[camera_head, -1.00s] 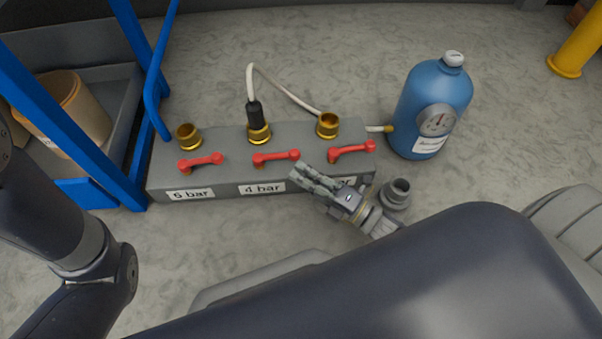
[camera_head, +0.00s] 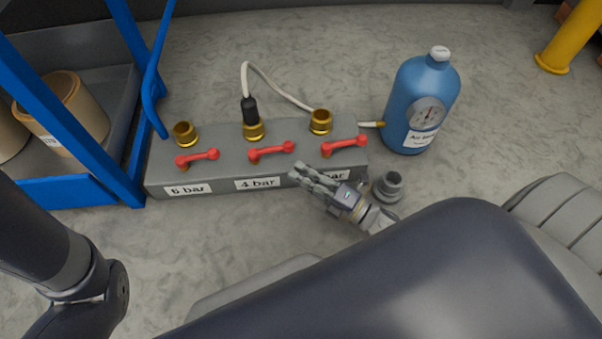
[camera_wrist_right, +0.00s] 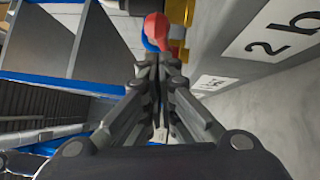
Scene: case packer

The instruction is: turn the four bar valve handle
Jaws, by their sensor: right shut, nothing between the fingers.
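A grey valve block (camera_head: 224,174) has three red handles. The red handle above the "4 bar" label, the four bar handle (camera_head: 272,150), lies crosswise on the block's middle. A black plug with a white hose sits in the brass port behind it. My right gripper (camera_head: 297,172) is shut and empty, to the right of and slightly nearer than this handle, apart from it. In the right wrist view the closed fingertips (camera_wrist_right: 158,68) point towards a red handle end (camera_wrist_right: 156,30) beyond them. My left gripper is not in view; only my left arm shows at the left.
The 6 bar handle (camera_head: 198,157) is at left and another red handle (camera_head: 344,143) at right, its label partly hidden by my gripper. A blue air bottle (camera_head: 418,105) stands right of the block. A grey fitting (camera_head: 388,186) sits beside my wrist. A blue-framed rack (camera_head: 62,190) stands left.

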